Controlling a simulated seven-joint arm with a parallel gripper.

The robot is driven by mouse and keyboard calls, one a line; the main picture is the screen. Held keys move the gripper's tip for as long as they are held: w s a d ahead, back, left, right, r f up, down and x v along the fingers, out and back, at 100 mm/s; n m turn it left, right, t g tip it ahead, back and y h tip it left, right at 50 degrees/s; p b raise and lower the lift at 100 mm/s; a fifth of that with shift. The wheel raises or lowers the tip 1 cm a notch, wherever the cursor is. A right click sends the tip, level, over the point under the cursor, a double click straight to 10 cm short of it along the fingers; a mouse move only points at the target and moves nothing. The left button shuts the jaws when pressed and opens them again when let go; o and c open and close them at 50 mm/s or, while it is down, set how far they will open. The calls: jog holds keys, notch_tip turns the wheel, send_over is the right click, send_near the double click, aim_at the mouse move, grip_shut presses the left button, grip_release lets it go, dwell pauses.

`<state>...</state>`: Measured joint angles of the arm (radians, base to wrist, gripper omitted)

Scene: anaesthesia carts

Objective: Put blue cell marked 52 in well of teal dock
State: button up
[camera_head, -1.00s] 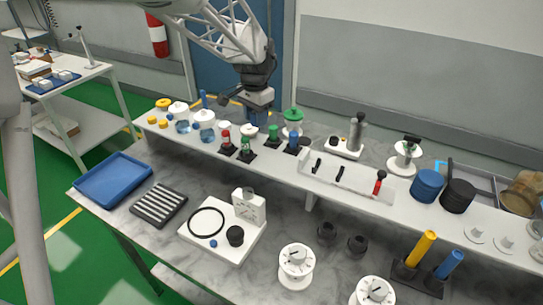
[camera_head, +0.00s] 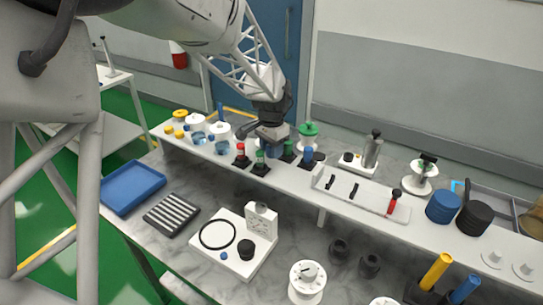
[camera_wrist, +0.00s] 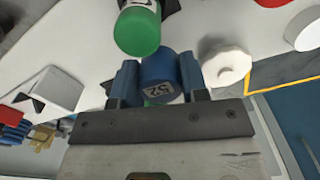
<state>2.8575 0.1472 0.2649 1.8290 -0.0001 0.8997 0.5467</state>
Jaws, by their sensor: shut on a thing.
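My gripper (camera_head: 271,137) is low over the back shelf, among the short coloured cylinders. In the wrist view my gripper (camera_wrist: 159,65) is shut on the blue cell (camera_wrist: 158,69), whose white label reads 52. The cell also shows under the jaws in the head view (camera_head: 272,151). A green-topped cylinder (camera_wrist: 137,32) is close beyond the cell in the wrist view. A small green patch shows at the cell's lower edge; I cannot tell what it belongs to. I cannot clearly make out the teal dock or its well.
Red (camera_head: 240,152), green (camera_head: 260,160) and blue (camera_head: 307,155) cylinders stand close around the gripper. A green-topped spool (camera_head: 308,134) is behind to the right. A white rack (camera_head: 362,192) lies further right. A blue tray (camera_head: 132,187) is on the lower bench.

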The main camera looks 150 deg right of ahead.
jog(key=shift+f, duration=1.45)
jog(key=shift+f, duration=0.15)
jog(key=o, duration=0.7)
jog(key=shift+c, duration=0.2)
notch_tip(320, 180, up, 12)
jog(key=shift+r, duration=0.15)
jog(key=shift+c, duration=0.4)
